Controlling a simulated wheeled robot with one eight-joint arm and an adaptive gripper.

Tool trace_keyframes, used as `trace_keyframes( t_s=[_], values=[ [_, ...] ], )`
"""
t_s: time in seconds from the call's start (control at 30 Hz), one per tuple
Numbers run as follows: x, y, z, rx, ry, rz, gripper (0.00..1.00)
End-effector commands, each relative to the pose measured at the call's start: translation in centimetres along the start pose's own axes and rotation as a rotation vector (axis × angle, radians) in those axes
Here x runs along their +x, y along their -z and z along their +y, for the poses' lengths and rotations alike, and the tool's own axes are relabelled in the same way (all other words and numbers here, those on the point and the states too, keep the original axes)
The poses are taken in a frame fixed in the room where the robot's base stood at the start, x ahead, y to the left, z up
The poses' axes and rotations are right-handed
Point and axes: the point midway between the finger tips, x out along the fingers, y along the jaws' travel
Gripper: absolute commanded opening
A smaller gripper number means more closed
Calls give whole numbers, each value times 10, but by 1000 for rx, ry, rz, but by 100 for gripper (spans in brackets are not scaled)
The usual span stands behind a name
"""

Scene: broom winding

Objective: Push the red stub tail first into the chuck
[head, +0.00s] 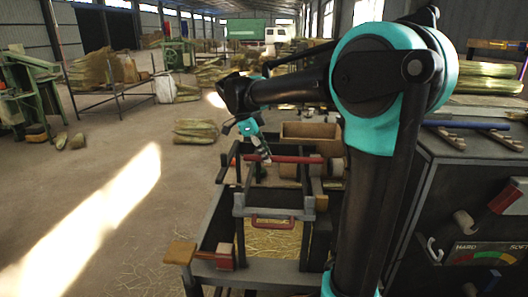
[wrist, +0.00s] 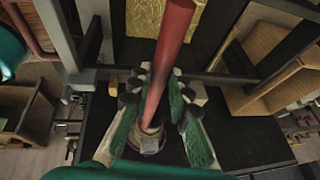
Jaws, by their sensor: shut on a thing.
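The red stub (head: 298,159) lies roughly level across the dark frame in the head view. My gripper (head: 264,155) is at its left part, fingers pointing down. In the wrist view the red stub (wrist: 170,50) runs from the top edge down between the fingers of my gripper (wrist: 157,92), which is shut on it. The stub's lower end meets a pale, ringed piece with a purple rim (wrist: 148,147); I cannot tell whether this is its tail or part of the chuck. I cannot make out the chuck clearly in either view.
A frame with a red handle (head: 273,222) stands below the stub, over a straw-filled bin (head: 268,242). A wooden box (head: 310,133) is behind it. A dark cabinet with a hard-soft dial (head: 480,257) stands at right.

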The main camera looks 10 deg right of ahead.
Motion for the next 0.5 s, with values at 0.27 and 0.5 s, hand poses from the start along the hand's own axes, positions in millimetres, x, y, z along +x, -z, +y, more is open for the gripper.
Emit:
trace_keyframes(
  t_s=[0.27, 0.5],
  values=[
    [16, -3, -8, 1, 0, 0, 0],
    [29, -6, -15, 1, -1, 1, 0]
  ],
)
